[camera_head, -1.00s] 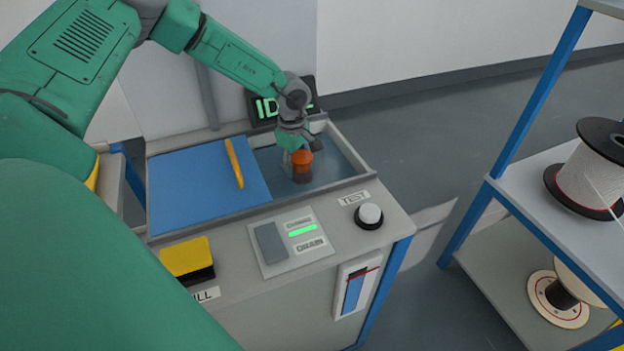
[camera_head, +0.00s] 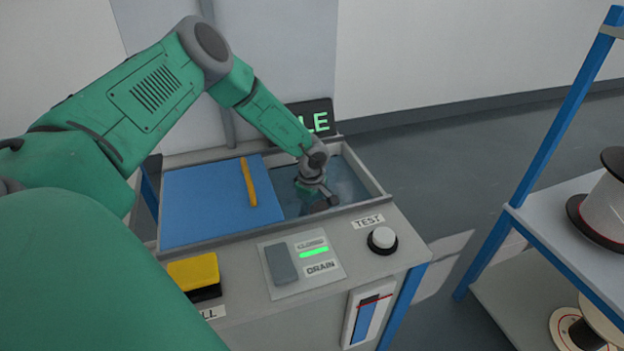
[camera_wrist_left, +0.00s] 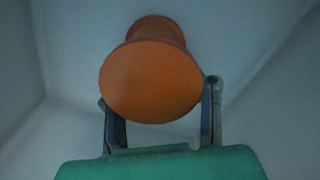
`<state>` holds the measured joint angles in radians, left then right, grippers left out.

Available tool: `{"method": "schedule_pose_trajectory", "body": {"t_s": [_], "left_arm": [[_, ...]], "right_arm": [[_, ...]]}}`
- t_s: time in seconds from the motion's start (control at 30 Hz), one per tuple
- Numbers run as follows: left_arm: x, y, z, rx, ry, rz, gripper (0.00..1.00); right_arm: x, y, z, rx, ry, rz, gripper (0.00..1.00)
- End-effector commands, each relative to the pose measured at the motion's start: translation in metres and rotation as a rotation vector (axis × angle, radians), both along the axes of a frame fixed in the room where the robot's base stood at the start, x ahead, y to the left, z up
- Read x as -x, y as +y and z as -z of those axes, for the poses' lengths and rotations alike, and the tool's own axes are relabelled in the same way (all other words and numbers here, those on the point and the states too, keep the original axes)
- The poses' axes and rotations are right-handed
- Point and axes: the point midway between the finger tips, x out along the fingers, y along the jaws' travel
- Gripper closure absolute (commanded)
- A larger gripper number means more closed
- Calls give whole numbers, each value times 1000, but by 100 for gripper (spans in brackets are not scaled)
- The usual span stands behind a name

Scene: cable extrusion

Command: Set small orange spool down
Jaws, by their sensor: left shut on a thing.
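The small orange spool (camera_wrist_left: 150,80) shows in the left wrist view, between the two fingers of my left gripper (camera_wrist_left: 160,115), which is shut on it. One flange faces the camera, and the narrower core and far flange show behind it. In the head view my left gripper (camera_head: 312,195) is down inside the open right part of the tank (camera_head: 365,172). The spool is hidden there behind the gripper and wrist. I cannot tell whether the spool touches the tank floor. My right gripper is not in view.
A blue lid (camera_head: 210,205) with a yellow handle (camera_head: 248,182) covers the tank's left part. In front are a yellow block (camera_head: 193,270), a drain panel (camera_head: 302,264) and a white test button (camera_head: 382,238). A shelf (camera_head: 550,205) with large spools stands at right.

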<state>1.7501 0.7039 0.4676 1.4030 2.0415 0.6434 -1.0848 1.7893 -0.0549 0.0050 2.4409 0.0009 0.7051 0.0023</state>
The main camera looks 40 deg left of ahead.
Motion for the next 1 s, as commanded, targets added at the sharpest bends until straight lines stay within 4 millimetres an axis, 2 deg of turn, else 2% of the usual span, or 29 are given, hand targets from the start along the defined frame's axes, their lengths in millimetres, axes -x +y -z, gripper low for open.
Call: {"method": "schedule_pose_trajectory", "body": {"t_s": [0.23, 0.27, 0.3, 0.6, 0.73, 0.87, 1.0], "left_arm": [[0, 1, 6, 2, -1, -1, 100], [0, 2, 6, 3, 0, -1, 55], [0, 2, 5, 3, -1, -1, 43], [0, 2, 4, 3, -1, 0, 43], [-1, 1, -3, 1, -1, 1, 43], [-1, 1, -24, 2, -5, 0, 43], [-1, 2, -56, 3, -6, -1, 43]], "right_arm": [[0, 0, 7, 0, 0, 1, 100], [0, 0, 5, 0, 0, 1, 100], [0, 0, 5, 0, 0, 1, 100], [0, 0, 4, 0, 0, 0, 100], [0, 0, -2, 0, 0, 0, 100], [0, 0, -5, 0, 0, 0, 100], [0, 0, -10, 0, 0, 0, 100]]}}
